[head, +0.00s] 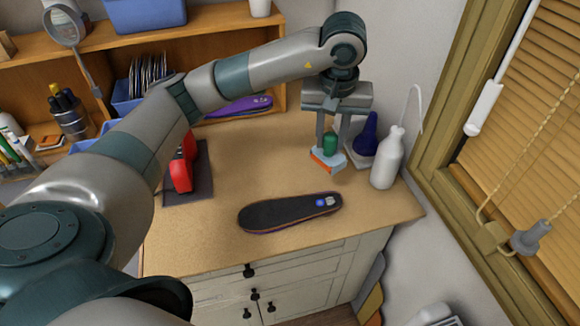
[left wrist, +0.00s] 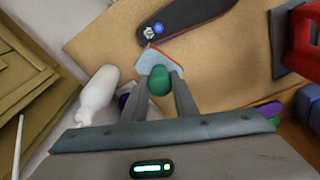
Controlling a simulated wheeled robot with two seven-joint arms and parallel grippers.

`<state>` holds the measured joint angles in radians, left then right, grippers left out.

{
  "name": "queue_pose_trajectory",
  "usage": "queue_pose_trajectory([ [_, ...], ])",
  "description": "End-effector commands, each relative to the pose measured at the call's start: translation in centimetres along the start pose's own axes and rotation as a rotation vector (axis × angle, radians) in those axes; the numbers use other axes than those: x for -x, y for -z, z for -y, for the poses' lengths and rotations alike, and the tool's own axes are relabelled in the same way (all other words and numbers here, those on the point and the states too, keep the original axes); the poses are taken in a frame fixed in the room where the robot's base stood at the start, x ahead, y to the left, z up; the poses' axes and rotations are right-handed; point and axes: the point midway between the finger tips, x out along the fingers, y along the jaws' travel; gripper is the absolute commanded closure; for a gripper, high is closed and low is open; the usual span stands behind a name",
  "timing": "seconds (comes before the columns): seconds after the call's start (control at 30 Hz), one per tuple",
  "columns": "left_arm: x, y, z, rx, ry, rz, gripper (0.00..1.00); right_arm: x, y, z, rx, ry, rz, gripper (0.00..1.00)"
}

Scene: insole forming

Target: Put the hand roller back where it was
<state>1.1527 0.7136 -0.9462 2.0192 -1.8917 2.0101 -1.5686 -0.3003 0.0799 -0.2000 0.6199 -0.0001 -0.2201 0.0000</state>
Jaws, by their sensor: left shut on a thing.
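My left gripper (head: 332,148) is shut on a green-handled tool (head: 329,146) with a pale blue, block-like head edged in orange-red. The tool hangs head down over the back right of the wooden bench top; I cannot tell whether it touches. In the left wrist view its green grip (left wrist: 160,80) sits between the fingers, with the pale head beyond. It may be the hand roller, but no roller shape shows clearly. A dark blue tool (head: 367,134) stands just right of the gripper, partly hidden. My right gripper is not in view.
A white bottle (head: 387,160) stands close right of the gripper. A black insole (head: 289,212) lies near the front edge. A red device (head: 182,163) sits on a dark mat at left. A purple insole (head: 238,107) lies in the back shelf. The bench middle (head: 255,165) is clear.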

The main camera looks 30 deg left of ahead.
Motion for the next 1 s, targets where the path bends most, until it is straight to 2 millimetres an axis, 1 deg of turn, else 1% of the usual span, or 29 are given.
queue_pose_trajectory([
  [0.13,-0.2,0.3,0.4,0.002,-0.001,0.001,0.92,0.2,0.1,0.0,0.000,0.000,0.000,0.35],
  [0.27,-1.0,0.8,1.3,0.003,0.000,0.003,0.92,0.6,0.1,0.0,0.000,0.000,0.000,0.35],
  [0.5,-3.1,2.3,4.0,0.004,0.002,0.003,0.92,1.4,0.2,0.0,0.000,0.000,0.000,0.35],
  [0.67,-4.8,3.5,6.1,0.004,0.004,0.004,0.92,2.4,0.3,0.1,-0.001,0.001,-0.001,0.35],
  [0.7,-5.1,3.9,6.8,0.007,0.004,0.005,0.92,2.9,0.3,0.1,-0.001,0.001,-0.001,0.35],
  [0.8,-6.3,4.7,8.1,0.004,0.004,0.003,0.92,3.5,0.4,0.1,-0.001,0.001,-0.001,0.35],
  [0.9,-7.1,5.3,9.0,0.004,0.002,0.002,0.92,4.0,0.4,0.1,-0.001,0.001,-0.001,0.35],
  [1.0,-7.7,5.6,9.4,0.002,0.000,0.001,0.92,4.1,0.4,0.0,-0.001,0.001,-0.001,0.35],
])
